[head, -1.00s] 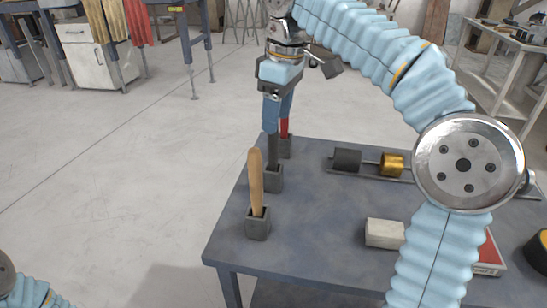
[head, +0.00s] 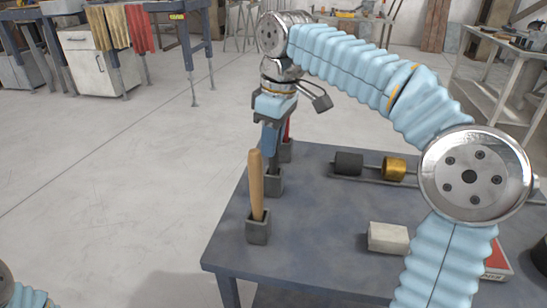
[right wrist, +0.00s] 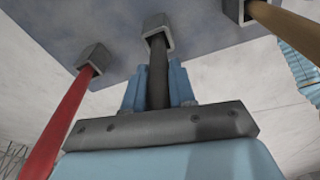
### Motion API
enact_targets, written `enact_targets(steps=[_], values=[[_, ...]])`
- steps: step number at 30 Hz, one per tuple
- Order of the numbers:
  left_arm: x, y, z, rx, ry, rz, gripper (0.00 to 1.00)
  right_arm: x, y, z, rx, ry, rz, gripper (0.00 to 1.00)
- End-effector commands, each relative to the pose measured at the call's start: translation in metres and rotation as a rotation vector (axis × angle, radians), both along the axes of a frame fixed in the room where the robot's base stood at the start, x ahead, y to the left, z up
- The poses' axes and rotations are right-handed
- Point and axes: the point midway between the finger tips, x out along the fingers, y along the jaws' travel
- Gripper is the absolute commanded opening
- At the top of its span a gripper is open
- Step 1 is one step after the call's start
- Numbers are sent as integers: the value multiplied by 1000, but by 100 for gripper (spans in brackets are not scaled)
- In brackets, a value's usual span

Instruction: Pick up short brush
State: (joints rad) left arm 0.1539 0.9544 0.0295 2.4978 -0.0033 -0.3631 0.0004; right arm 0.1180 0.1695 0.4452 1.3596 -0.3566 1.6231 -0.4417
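Three handles stand upright in dark square holders: a tan wooden handle (head: 256,187), a dark handle (right wrist: 158,72) and a red handle (right wrist: 58,122). Any bristles are hidden, and I cannot tell from looks which is the short brush. My right gripper (head: 271,148) points down over the middle holder (head: 273,182). Its blue fingers lie close against both sides of the dark handle, with no clear gap in the right wrist view (right wrist: 158,90). The tan handle also shows at the upper right of that view (right wrist: 288,26). My left gripper is not in view.
The holders stand along the left edge of the grey table (head: 310,222). A pale block (head: 388,238), a red-and-white box (head: 497,262) and a rail with a dark cylinder (head: 348,163) and a brass cylinder (head: 394,169) lie to the right. Table between is clear.

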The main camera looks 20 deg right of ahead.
Motion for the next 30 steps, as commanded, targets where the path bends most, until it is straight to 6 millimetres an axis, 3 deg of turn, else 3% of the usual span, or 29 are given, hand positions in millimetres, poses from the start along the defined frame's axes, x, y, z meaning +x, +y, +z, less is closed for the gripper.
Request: enact_targets(steps=[1, 3, 13, 24, 30], values=[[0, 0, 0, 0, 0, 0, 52, 0, 0, 0, 0, 0, 0, 10], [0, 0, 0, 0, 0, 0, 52, 0, 0, 0, 0, 0, 0, 0], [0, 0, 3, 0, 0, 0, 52, 0, 0, 8, 1, -1, 1, 0], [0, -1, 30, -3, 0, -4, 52, 1, 1, 83, 1, -2, 2, 0], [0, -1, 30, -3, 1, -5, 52, 0, 0, 99, -1, -1, 1, 0]])
